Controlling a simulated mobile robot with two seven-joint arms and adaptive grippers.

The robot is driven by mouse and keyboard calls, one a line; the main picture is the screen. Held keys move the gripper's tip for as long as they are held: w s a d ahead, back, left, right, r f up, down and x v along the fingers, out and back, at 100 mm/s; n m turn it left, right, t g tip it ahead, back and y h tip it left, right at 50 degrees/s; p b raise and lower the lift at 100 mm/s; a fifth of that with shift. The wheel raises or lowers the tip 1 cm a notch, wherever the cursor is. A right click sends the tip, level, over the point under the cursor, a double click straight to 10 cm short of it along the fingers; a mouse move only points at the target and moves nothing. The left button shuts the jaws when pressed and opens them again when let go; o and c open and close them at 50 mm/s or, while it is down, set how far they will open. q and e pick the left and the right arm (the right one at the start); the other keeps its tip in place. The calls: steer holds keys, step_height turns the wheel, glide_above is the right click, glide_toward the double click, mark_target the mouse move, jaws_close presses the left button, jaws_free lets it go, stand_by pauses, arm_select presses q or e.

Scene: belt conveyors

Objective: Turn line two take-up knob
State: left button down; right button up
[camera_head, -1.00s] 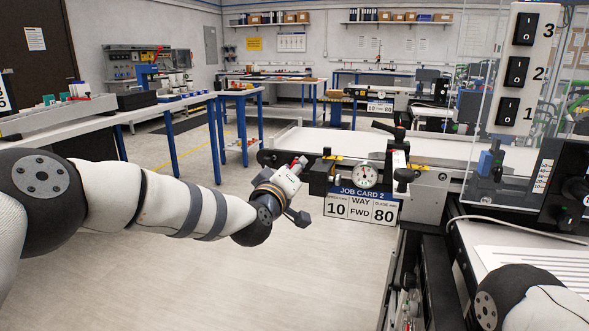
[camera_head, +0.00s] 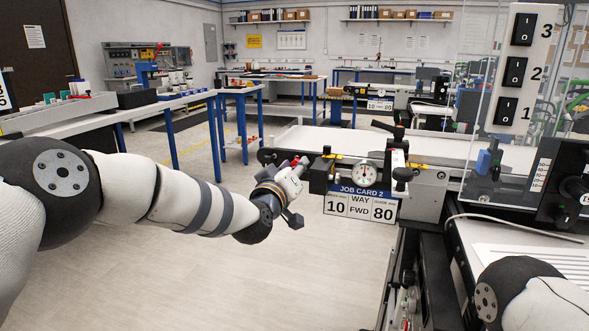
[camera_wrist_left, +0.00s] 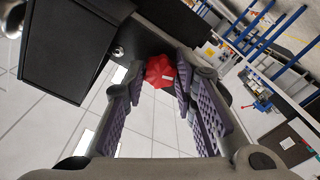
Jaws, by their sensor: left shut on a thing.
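The red take-up knob (camera_wrist_left: 160,71) shows in the left wrist view between the purple-grey finger pads of my left gripper (camera_wrist_left: 160,82). The fingers are shut on it, one on each side. A white mark shows on its face. In the head view my left gripper (camera_head: 290,182) reaches to the left end of the line two conveyor (camera_head: 312,139), and a bit of red knob (camera_head: 296,161) shows at its tips. The job card 2 sign (camera_head: 360,204) hangs right of the gripper and reads 10, WAY FWD, 80. My right gripper is out of view.
A round dial gauge (camera_head: 364,174) and black clamp knobs sit just right of my left gripper. The floor (camera_head: 300,270) below my left gripper is clear.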

arm_select(q)
steer(key=c, duration=1.6)
jaws_free()
steer(key=shift+s, duration=0.1)
steer(key=v, duration=1.1)
steer(key=shift+s+a, duration=0.1)
steer(key=shift+s, duration=0.25)
steer(key=s+a+f+m+g+y, duration=0.1)
steer(key=s+a+f+g, duration=0.15)
steer(key=s+f, duration=0.6)
steer(key=s+a+f+g+y, duration=0.15)
steer(key=s+f+g, duration=0.35)
steer(key=f, duration=0.7)
steer(key=s+a+f+m+g, duration=0.1)
steer(key=s+a+f+g, duration=0.2)
steer(key=s+f, duration=0.6)
steer(key=s+a+f+g+y, duration=0.1)
steer(key=s+a+f+g, duration=0.1)
steer(key=s, duration=0.8)
steer(key=s+a+f+g+y, duration=0.1)
steer(key=s+a+g, duration=0.3)
steer(key=s, duration=0.6)
steer(key=s+a+f+m+g+y+p, duration=0.1)
steer(key=s+a+f+g, duration=0.2)
steer(key=s, duration=0.6)
steer(key=shift+s+a, duration=0.2)
steer(key=shift+a, duration=0.5)
steer(key=shift+s+a, duration=0.2)
steer(key=shift+a, duration=0.5)
